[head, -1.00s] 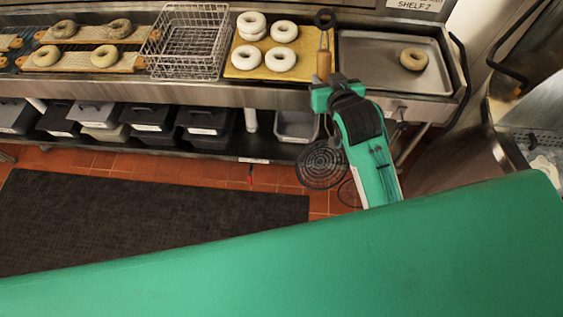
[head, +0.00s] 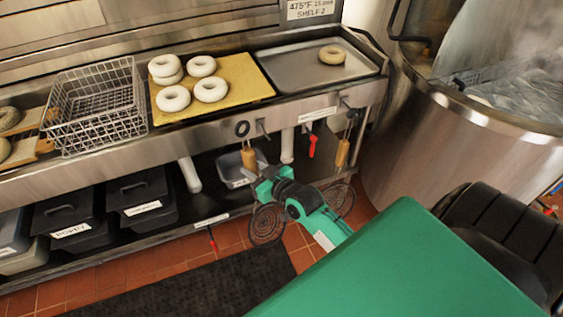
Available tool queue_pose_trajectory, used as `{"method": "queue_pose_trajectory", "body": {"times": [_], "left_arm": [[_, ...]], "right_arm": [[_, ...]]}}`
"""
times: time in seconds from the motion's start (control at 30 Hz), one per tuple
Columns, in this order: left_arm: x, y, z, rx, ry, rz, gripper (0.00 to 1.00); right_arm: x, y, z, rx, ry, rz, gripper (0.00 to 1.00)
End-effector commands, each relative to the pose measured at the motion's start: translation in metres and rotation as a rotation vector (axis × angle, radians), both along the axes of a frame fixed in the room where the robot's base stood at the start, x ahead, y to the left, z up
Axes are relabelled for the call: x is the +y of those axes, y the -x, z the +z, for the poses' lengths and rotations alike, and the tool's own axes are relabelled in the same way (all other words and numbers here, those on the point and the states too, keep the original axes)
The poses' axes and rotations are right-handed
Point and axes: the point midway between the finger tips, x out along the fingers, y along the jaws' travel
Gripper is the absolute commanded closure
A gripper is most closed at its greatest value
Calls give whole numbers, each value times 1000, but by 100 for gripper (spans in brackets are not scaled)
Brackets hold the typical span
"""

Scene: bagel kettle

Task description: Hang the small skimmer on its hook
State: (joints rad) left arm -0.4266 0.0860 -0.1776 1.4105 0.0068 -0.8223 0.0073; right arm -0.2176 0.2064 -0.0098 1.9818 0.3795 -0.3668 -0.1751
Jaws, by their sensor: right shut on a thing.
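My right gripper (head: 262,182) is shut on the wooden handle of the small skimmer (head: 249,158). The skimmer is roughly upright, with its black ring (head: 242,128) at the top and its dark coiled disc (head: 266,226) below, partly behind my arm. A bare metal hook (head: 262,126) sticks out from the front of the steel counter. In the picture the ring is just left of this hook and appears apart from it; the depth between them is hard to tell. My left gripper is out of view.
A second skimmer (head: 342,155) hangs farther right on the counter front, near a red valve handle (head: 312,146). Bagels on a yellow board (head: 240,75), a metal tray (head: 290,75) and a wire basket (head: 98,105) stand above. A large steel kettle (head: 430,140) is at the right.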

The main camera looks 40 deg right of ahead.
Motion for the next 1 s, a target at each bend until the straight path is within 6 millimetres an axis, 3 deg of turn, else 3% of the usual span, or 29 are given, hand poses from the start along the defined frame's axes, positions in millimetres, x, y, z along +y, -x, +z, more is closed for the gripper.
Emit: {"method": "queue_pose_trajectory", "body": {"times": [0.03,0.1,0.33,0.5,1.0], "left_arm": [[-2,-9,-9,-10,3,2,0],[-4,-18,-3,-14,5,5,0],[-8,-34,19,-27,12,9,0],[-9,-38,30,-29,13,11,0],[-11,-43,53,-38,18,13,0]], "right_arm": [[-11,3,-34,-14,-2,-13,100],[-25,7,-57,-39,-5,-31,100],[-64,18,-108,-98,-9,-101,100],[-77,23,-120,-116,-8,-128,100],[-83,7,-123,-119,-9,-132,100]]}}
